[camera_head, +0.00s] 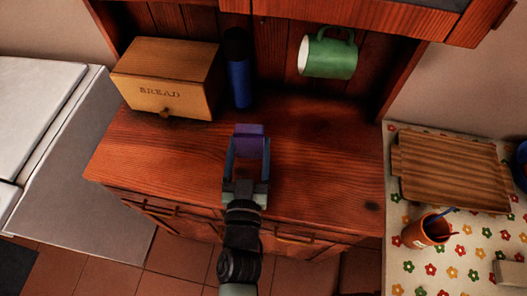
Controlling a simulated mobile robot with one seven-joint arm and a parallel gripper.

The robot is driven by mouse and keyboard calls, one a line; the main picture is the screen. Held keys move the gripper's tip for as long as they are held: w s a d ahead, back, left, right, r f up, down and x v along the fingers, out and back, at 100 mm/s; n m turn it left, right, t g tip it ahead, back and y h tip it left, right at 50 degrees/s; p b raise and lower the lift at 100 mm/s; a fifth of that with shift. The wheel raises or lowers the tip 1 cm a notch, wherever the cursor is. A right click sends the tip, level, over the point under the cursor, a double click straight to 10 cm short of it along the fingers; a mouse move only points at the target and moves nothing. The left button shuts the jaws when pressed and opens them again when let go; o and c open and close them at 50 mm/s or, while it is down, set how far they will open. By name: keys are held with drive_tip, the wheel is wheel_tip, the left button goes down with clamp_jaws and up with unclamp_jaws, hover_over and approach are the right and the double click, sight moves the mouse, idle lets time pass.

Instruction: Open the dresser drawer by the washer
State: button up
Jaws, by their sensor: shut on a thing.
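The dresser (150,165) is reddish-brown wood, with a wide top and drawers along its front edge. The left drawer (143,207) has a dark bar handle, and the right drawer (296,239) has a lighter bar handle. Both drawers look closed, though my arm hides the front between them. My gripper (249,147) is above the dresser top, pointing toward its back. It is shut on a purple block (249,130), which shows between and beyond the fingers. A white appliance (75,130), perhaps the washer, stands to the left of the dresser.
A wooden bread box (168,78), a dark blue bottle (239,75) and a green mug (330,55) are toward the back. At right, a flowered table (400,275) bears a wooden tray (450,170) and an orange pot (427,232). Tiled floor (175,262) lies in front.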

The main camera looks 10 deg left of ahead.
drive_tip(key=shift+w+d+f, duration=0.1)
drive_tip(key=shift+w+f, duration=0.05)
drive_tip(key=shift+f, duration=0.3)
wheel_tip(320, 180, down, 9)
drive_tip(key=b, duration=0.3)
drive_tip(key=shift+f, duration=0.1)
drive_tip(key=shift+f+b, duration=0.2)
drive_tip(key=shift+b, duration=0.2)
drive_tip(key=o, duration=1.2)
drive_tip(key=shift+c, duration=0.2)
